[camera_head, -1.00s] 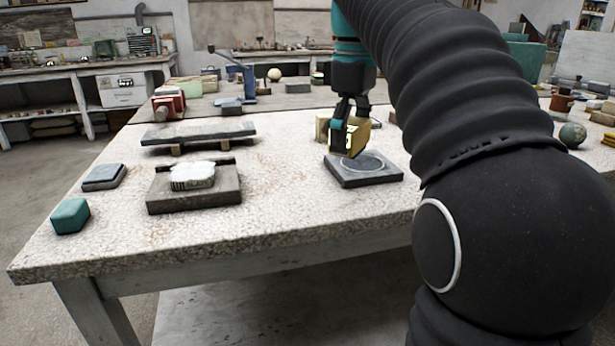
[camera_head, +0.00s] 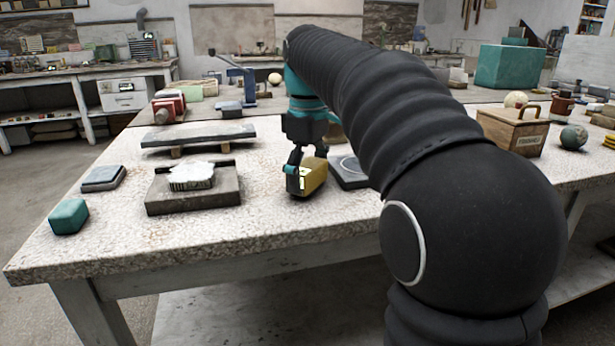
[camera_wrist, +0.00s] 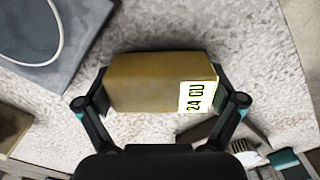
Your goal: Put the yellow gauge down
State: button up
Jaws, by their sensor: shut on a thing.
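The yellow gauge (camera_head: 314,176) is a yellow-brown block with a pale label on one end. My gripper (camera_head: 306,176) is shut on it, low over the speckled tabletop (camera_head: 262,215), left of a dark square plate.
The dark plate with a pale ring (camera_head: 350,172) is just right of the gauge. A grey block with a white rough piece (camera_head: 190,175) stands to the left. A wooden box (camera_head: 512,132) and a dark sphere (camera_head: 573,137) are at the right. The front tabletop is clear.

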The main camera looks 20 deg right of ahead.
aim_at(308, 165)
jog(key=shift+f, duration=0.1)
jog(key=o, duration=0.7)
notch_tip(308, 165, up, 12)
jog(key=shift+r+p, duration=0.1)
jog(key=shift+p, duration=0.4)
